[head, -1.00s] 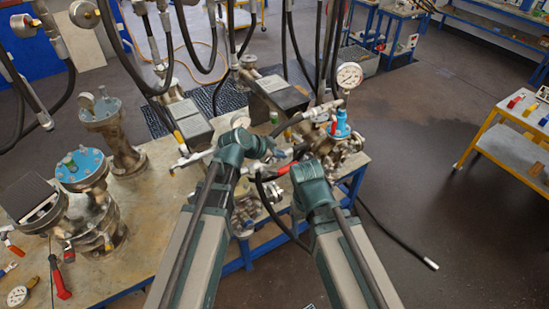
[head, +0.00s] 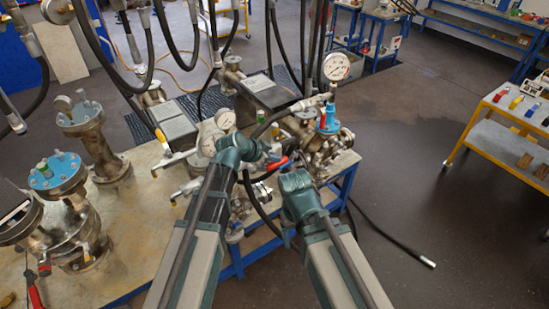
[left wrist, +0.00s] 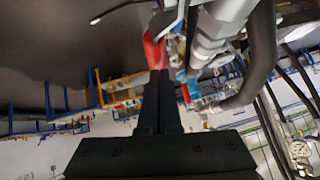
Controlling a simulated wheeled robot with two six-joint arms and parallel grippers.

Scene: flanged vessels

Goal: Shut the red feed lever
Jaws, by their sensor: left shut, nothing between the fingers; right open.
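The red feed lever (head: 278,163) shows as a short red handle among the pipes of the near vessel, between my two wrists. In the left wrist view the red lever (left wrist: 155,50) is right at my fingertips; whether they touch cannot be told. My left gripper (head: 268,151) is shut and empty, close above the lever; its dark fingers (left wrist: 160,74) lie together in the left wrist view. My right gripper (head: 288,179) is open, lower and to the right, its fingers mostly hidden by its own wrist.
A pressure gauge (head: 336,66) and a blue valve body (head: 328,118) stand just behind the lever. Black hoses (head: 310,60) hang close by. A blue-topped vessel (head: 55,170) stands on the bench at left. The floor (head: 430,200) at right is open, with a hose end lying on it.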

